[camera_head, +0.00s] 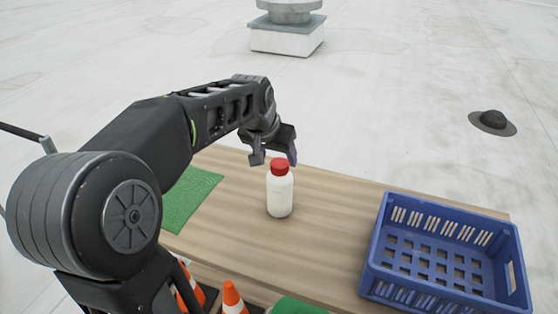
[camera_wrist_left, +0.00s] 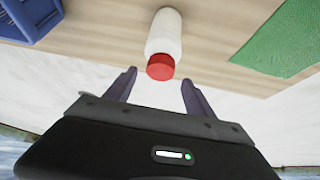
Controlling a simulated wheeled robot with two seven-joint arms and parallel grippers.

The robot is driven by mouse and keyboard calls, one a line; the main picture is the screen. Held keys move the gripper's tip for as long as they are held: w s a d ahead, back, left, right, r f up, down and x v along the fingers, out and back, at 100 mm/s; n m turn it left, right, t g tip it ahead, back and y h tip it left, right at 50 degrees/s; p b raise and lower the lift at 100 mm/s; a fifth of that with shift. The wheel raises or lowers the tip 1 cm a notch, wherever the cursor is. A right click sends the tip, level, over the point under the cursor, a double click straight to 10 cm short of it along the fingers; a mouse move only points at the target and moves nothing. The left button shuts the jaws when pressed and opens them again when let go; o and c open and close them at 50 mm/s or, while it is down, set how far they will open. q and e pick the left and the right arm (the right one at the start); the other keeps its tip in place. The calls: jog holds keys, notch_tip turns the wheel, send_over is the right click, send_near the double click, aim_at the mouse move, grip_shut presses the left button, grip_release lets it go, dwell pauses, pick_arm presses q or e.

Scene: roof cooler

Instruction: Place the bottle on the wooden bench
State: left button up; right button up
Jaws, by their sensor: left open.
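A white bottle (camera_head: 280,194) with a red cap stands upright on the wooden bench (camera_head: 330,250), near its middle. My left gripper (camera_head: 275,160) is open just above and behind the bottle's cap in the head view. In the left wrist view the bottle (camera_wrist_left: 164,40) shows ahead of my left gripper (camera_wrist_left: 158,82), with its red cap toward the gap between the two spread fingers. Nothing is held between the fingers. My right gripper is not in view.
A blue crate (camera_head: 377,245) stands on the bench's right end. A green mat (camera_head: 190,198) lies at the left, partly hidden by my arm. Orange cones (camera_head: 232,298) stand at the near edge. Bare bench lies between bottle and crate. A roof vent (camera_head: 288,38) stands far behind.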

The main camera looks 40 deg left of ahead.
pick_arm(q)
jog(key=v, duration=0.7)
jog(key=shift+r, duration=0.2)
jog(key=shift+s, duration=0.1)
dwell(0.4)
